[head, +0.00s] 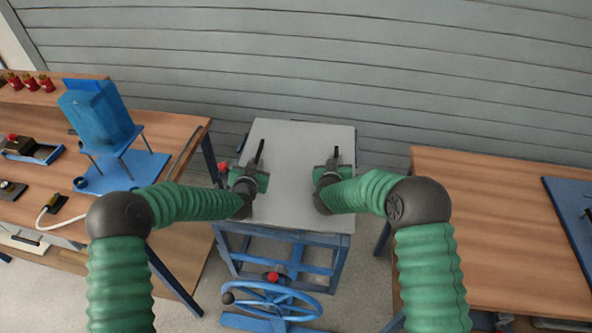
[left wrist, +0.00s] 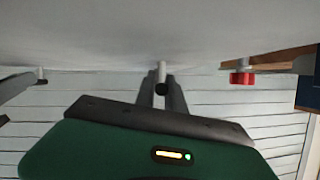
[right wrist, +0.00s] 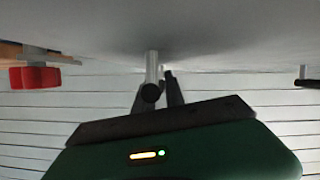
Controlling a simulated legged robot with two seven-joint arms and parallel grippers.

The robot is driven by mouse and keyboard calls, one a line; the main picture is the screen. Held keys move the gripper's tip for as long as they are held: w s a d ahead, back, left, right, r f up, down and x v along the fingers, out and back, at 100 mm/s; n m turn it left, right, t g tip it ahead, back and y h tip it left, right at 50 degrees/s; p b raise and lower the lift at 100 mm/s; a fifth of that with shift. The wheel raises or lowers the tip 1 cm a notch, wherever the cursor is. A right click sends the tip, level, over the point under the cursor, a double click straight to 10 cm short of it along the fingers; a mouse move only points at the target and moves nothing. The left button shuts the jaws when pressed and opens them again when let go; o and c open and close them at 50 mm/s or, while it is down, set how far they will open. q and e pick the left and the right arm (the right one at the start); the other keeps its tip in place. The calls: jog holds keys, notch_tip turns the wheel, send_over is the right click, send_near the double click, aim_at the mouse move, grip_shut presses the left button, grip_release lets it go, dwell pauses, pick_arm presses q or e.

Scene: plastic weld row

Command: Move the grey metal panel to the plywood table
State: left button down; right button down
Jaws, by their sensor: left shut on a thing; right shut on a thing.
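The grey metal panel (head: 292,165) lies flat over a blue frame stand (head: 290,255) in the middle of the head view; I cannot tell whether it touches the stand. My left gripper (head: 259,156) is over its left side and my right gripper (head: 336,157) over its right side. The panel fills the top of the left wrist view (left wrist: 120,35) and right wrist view (right wrist: 210,35). There each gripper is closed at a short pale rod with a dark end at the panel; the exact contact is hidden. Wooden tables stand left (head: 165,128) and right (head: 480,220).
The left table carries a blue machine (head: 97,115) and several small parts. The right table has a blue mat (head: 572,205) at its far right and a bare middle. A blue handwheel (head: 270,300) sticks out in front of the stand. A plank wall (head: 330,60) closes the back.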

pick_arm(q)
jog(key=shift+r, duration=0.2)
pick_arm(e)
jog(key=shift+f, duration=0.1)
